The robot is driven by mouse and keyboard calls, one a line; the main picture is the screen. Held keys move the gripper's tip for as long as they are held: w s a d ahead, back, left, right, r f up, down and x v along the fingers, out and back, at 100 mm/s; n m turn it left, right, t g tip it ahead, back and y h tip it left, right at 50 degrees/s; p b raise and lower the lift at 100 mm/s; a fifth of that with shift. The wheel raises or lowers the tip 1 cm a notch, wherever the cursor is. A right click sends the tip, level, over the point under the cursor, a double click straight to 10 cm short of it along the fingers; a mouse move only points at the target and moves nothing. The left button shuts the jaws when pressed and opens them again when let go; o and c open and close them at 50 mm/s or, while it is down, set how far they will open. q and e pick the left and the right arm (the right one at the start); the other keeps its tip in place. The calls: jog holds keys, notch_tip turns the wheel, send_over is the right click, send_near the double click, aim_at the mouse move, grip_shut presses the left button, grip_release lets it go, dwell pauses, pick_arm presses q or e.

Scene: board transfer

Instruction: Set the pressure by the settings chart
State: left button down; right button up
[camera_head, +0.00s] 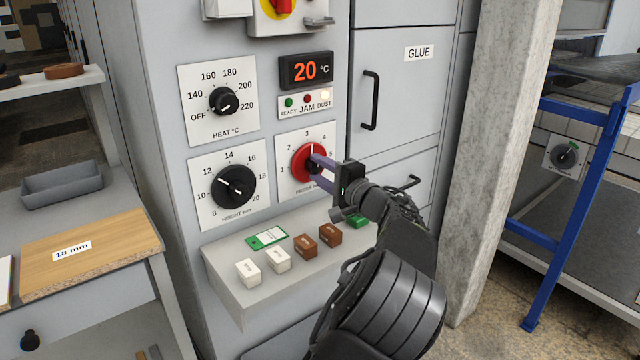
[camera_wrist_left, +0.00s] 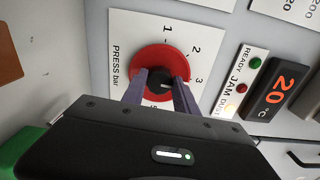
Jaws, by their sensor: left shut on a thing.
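The red pressure knob (camera_head: 300,165) sits on a white dial plate (camera_head: 287,138) at the lower right of the grey machine panel. Its white mark points up, at about 3. The knob also shows in the left wrist view (camera_wrist_left: 143,63), with a black centre whose mark points towards 3. My left gripper (camera_head: 317,171) reaches it from the right, its purple fingers shut on the knob from both sides; they also show in the wrist view (camera_wrist_left: 160,82). A green-edged card (camera_head: 268,238) lies on the ledge; its print is too small to read. My right gripper is out of view.
The heat knob (camera_head: 223,101) and height knob (camera_head: 234,186) are left of the pressure dial. A display (camera_head: 306,70) reads 20 °C above status lamps. White and brown blocks (camera_head: 303,246) stand on the ledge below. A concrete pillar (camera_head: 505,120) stands at right.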

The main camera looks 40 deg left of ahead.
pick_arm(q)
jog(key=shift+f+n+b, duration=0.1)
jog(key=shift+n+b, duration=0.2)
jog(key=c, duration=1)
grip_release()
jog(key=shift+o, duration=0.2)
jog(key=v, duration=0.7)
jog(key=shift+d, duration=0.4)
jog(key=shift+s, duration=0.15)
